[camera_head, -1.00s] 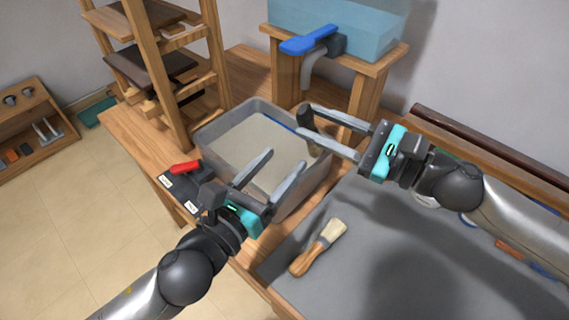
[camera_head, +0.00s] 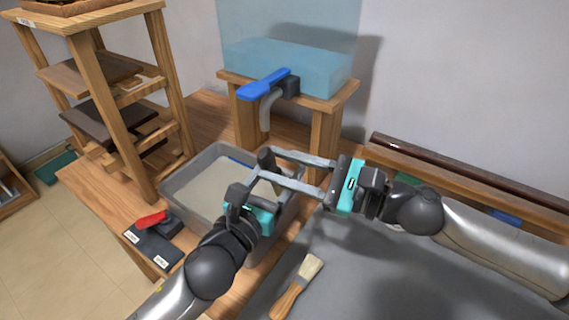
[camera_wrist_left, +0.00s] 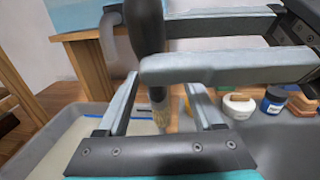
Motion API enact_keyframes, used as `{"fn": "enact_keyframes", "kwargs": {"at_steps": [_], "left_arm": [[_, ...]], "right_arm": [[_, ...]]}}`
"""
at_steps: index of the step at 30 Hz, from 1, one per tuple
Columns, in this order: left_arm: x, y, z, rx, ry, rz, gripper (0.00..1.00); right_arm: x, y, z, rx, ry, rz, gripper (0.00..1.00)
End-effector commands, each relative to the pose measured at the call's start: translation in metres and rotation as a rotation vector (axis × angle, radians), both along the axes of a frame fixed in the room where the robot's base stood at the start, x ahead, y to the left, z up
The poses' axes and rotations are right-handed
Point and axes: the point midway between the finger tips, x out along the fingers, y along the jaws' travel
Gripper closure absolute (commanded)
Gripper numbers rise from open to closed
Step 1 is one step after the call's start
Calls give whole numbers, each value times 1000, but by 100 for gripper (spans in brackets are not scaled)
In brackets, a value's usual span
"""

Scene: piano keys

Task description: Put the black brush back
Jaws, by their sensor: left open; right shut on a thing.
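The black brush (camera_head: 266,158) is held upright between the fingers of my right gripper (camera_head: 272,165), above the right side of the grey tub. In the left wrist view its dark handle (camera_wrist_left: 147,25) rises above the right gripper's fingers, and its pale bristles (camera_wrist_left: 160,118) show below them. My left gripper (camera_head: 257,182) is open, just below and in front of the right fingers. In the left wrist view, its fingers (camera_wrist_left: 162,88) lie on either side of the brush's lower part. I cannot tell whether they touch it.
The grey tub (camera_head: 172,190) holds pale liquid. Behind it stands a water tank (camera_head: 310,50) with a blue tap (camera_head: 265,84). A wooden-handled brush (camera_head: 297,286) lies on the dark mat (camera_head: 345,285). A wooden rack (camera_head: 95,110) is left. Jars (camera_wrist_left: 238,106) stand at right.

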Motion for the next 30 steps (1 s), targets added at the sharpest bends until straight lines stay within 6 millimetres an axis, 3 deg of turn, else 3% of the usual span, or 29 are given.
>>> {"fn": "enact_keyframes", "kwargs": {"at_steps": [6, 16, 30], "left_arm": [[15, -9, 0, -1, 0, 0, 32], [17, -10, 0, -1, 0, -1, 32], [17, -10, 0, -1, 0, -3, 85]], "right_arm": [[0, 0, 0, 0, 0, 0, 100], [0, 0, 0, 0, 0, 0, 100], [0, 0, 0, 0, -1, 0, 100]]}}
